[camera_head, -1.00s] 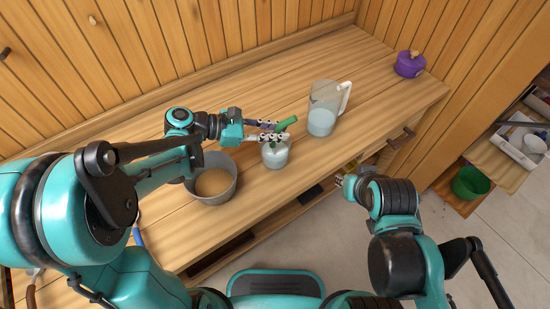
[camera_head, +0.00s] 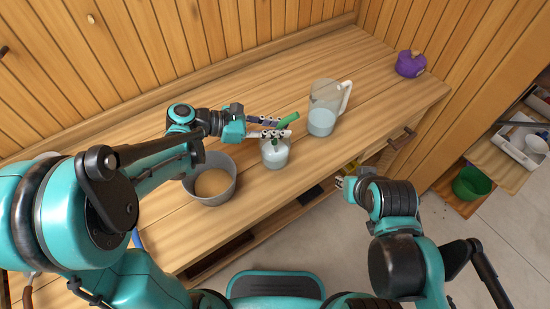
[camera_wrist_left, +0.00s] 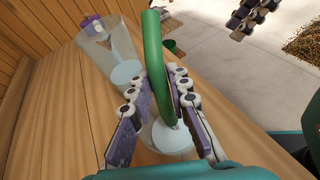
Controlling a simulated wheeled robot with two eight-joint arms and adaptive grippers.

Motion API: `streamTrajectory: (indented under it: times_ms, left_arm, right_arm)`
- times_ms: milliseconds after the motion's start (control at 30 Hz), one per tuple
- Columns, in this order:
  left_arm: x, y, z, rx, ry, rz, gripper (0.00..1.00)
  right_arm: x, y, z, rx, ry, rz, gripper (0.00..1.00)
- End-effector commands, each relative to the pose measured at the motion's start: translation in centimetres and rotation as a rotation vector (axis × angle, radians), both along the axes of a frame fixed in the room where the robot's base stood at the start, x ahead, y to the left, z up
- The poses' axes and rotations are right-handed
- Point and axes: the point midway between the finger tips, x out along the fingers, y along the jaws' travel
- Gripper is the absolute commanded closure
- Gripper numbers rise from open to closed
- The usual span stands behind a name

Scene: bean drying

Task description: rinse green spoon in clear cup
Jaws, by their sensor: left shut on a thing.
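The green spoon (camera_head: 288,120) is held by my left gripper (camera_head: 275,127), which is shut on its handle. In the left wrist view the handle (camera_wrist_left: 153,50) stands up between the fingers, and its lower end reaches down toward the clear cup (camera_wrist_left: 168,138). In the head view the clear cup (camera_head: 275,156) stands on the table just below the gripper, with pale liquid in it. The spoon's lower end is at the cup's mouth; how deep it sits is hard to tell. My right gripper (camera_head: 345,184) is low at the table's front edge; its fingers are too small to read.
A clear pitcher (camera_head: 323,108) with water stands to the right of the cup. A grey pot (camera_head: 224,188) with tan contents stands to the left. A purple pot (camera_head: 411,64) is at the far right of the table (camera_head: 260,92). A green bowl (camera_head: 472,182) is lower right.

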Motion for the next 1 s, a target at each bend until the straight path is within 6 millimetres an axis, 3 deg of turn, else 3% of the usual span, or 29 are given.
streamTrajectory:
  times_ms: [533, 1000]
  left_arm:
    - [0.2, 0.0, 0.3, 0.0, 0.0, 0.0, 1.0]
    - [0.2, 0.0, 5.0, 0.0, 0.0, 0.0, 1.0]
  right_arm:
    - [0.0, 0.0, 0.2, 0.0, 0.0, 0.0, 0.74]
    - [0.0, 0.0, 4.0, 0.0, 0.0, 0.0, 0.74]
